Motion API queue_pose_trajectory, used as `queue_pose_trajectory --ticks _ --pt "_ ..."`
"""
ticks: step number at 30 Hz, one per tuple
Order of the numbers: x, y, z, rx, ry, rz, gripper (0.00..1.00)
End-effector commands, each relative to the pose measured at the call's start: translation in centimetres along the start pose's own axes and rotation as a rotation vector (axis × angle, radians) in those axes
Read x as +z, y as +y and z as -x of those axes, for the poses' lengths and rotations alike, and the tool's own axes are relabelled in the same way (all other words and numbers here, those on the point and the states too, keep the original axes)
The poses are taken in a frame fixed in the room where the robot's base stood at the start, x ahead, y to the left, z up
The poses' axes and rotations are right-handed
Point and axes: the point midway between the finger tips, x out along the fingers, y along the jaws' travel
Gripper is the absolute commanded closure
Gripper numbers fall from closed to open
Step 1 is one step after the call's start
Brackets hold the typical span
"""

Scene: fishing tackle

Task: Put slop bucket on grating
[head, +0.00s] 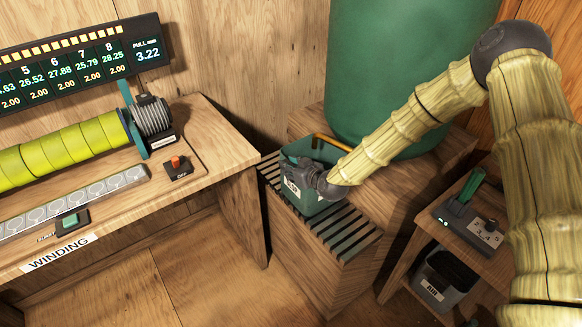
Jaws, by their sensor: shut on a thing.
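The slop bucket (325,203) is a green square bin with a white label on its front. It is in the middle of the head view, at the grating (345,236), a slatted panel on top of a wooden box. Slats show in front of the bucket and to its left. I cannot tell whether its base touches the slats. My gripper (298,170) is at the bucket's near upper rim and shut on it. My gripper and wrist hide part of the bucket's front and rim.
A large green tank (410,60) stands close behind the bucket, with a yellow pipe (330,142) beside it. The winding bench (215,165) is at left. At right, a small stand holds a lever box (465,222) above a dark bin (440,280). Open floor (180,285) lies in front.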

Motion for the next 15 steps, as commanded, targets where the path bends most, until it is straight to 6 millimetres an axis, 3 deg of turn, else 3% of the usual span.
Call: queue_pose_trajectory --ticks 10,11,13,15 --pt "0.31 0.19 -0.04 0.003 0.002 0.0 1.0" --pt "0.28 0.19 0.02 0.003 0.001 -0.001 0.68" --pt "0.28 0.2 0.04 0.003 0.0 -0.001 0.55" --pt "0.28 0.21 0.04 0.003 0.0 -0.001 0.52"
